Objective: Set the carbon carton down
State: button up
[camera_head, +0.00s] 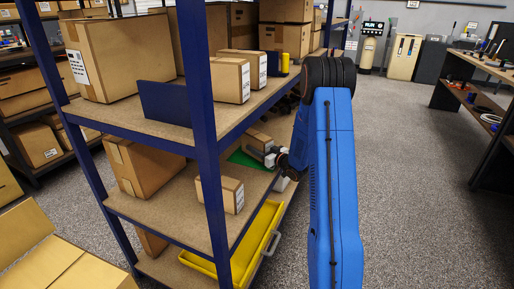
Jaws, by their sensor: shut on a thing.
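My gripper (274,156) reaches in from the right over the middle shelf (178,209), at the end of my blue arm. It is shut on a small brown carton (257,142), which I take to be the carbon carton; its print is too small to read. The carton is at or just above a green mat (240,159) on that shelf. I cannot tell whether it touches the mat. The fingertips are small and partly hidden by the carton and my arm.
A larger carton (145,165) stands further left. The top shelf holds cartons, a blue divider (165,102) and a yellow cylinder (285,63). A yellow tray (262,235) is below.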

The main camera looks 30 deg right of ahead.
jog(key=o, duration=1.4)
jog(key=shift+o, duration=0.2)
jog(key=shift+s+r, duration=0.1)
jog(key=v, duration=1.2)
jog(key=shift+d, duration=0.1)
